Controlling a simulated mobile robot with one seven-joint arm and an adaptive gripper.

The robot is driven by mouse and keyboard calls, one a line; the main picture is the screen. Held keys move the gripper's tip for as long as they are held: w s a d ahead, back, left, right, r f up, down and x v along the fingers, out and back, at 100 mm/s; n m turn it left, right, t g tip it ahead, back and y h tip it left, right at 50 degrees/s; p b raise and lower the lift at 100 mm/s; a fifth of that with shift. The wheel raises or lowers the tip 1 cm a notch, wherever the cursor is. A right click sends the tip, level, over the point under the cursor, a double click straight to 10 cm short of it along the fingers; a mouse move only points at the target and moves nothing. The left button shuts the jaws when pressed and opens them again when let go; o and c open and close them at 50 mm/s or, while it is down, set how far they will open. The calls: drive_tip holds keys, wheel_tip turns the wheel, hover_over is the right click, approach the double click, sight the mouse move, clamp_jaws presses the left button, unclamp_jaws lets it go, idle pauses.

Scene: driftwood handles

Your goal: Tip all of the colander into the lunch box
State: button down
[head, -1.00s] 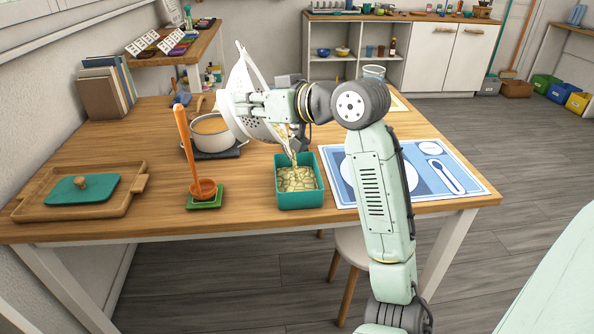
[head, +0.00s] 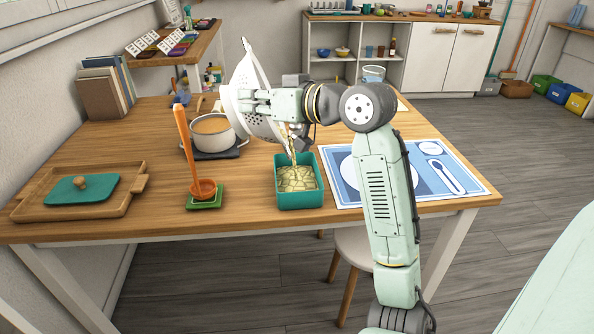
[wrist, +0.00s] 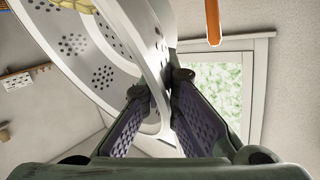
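The white perforated colander (head: 246,98) is held tilted on its side above the table, its open side turned to the right. My gripper (head: 250,97) is shut on it; in the wrist view the fingers (wrist: 156,105) pinch the rim of the colander (wrist: 110,62) from both sides. A thin stream of pale yellow food (head: 293,148) falls from it into the teal lunch box (head: 302,203). The lunch box holds a heap of pale yellow food (head: 297,178).
A pot of soup (head: 211,130) stands left of the lunch box. An orange ladle (head: 188,150) stands in front of it on a green rest (head: 205,200). A wooden tray (head: 30,207) with a teal lid (head: 82,189) is at left. A blue placemat (head: 462,195) lies at right.

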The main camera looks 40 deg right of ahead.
drive_tip(key=shift+s+d+r+m+t+y, duration=0.25)
drive_tip(key=shift+s+d+r+t+y, duration=0.15)
drive_tip(key=shift+d, duration=0.35)
drive_tip(key=shift+s+d+r+m+t+y, duration=0.2)
drive_tip(key=shift+s+d+m+t, duration=0.25)
drive_tip(key=shift+d, duration=0.3)
drive_tip(key=shift+s+d+r+m+t+y, duration=0.1)
drive_tip(key=shift+s+d+r+t+y, duration=0.2)
drive_tip(key=shift+s+d, duration=0.35)
idle(0.9)
